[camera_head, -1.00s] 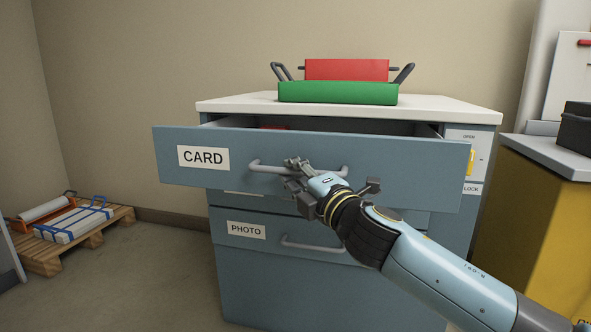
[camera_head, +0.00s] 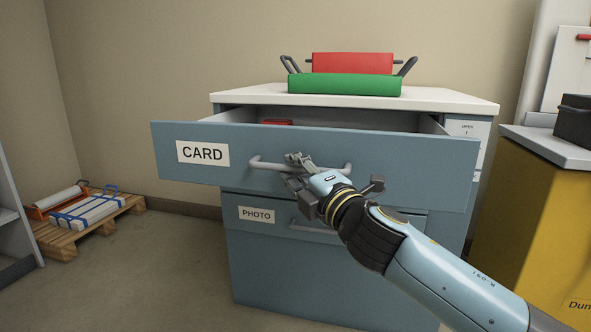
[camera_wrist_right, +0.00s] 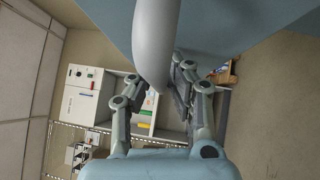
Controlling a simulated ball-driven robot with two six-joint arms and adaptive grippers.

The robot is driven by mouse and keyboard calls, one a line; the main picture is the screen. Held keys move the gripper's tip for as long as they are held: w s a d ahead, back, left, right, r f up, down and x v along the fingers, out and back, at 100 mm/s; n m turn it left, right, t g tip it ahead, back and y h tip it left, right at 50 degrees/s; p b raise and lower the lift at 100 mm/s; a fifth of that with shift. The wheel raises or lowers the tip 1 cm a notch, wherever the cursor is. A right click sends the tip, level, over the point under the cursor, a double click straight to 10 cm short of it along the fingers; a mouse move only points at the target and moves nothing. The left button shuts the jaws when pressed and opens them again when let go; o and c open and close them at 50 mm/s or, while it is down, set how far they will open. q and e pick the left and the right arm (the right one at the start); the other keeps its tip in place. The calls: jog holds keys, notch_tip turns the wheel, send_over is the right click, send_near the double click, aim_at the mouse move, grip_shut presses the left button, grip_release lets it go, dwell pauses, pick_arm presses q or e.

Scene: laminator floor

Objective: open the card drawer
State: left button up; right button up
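The card drawer (camera_head: 400,172) is the top drawer of a blue cabinet (camera_head: 300,272), with a "CARD" label on its front. It stands pulled out, and its open inside shows behind the front. A red thing (camera_head: 277,122) lies inside at the back left. My right gripper (camera_head: 296,166) is at the drawer's grey bar handle (camera_head: 262,163). My left gripper is in neither view.
Below is the photo drawer (camera_head: 257,215), shut. A yellow bin (camera_head: 530,215) stands close at the right. A pallet (camera_head: 75,235) lies at the left, with bare floor between it and the cabinet.

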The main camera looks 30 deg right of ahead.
jog(key=o, duration=0.4)
jog(key=shift+r, duration=0.1)
jog(key=s, duration=0.4)
jog(key=s+f, duration=0.1)
jog(key=s, duration=0.7)
jog(key=shift+a+f, duration=0.4)
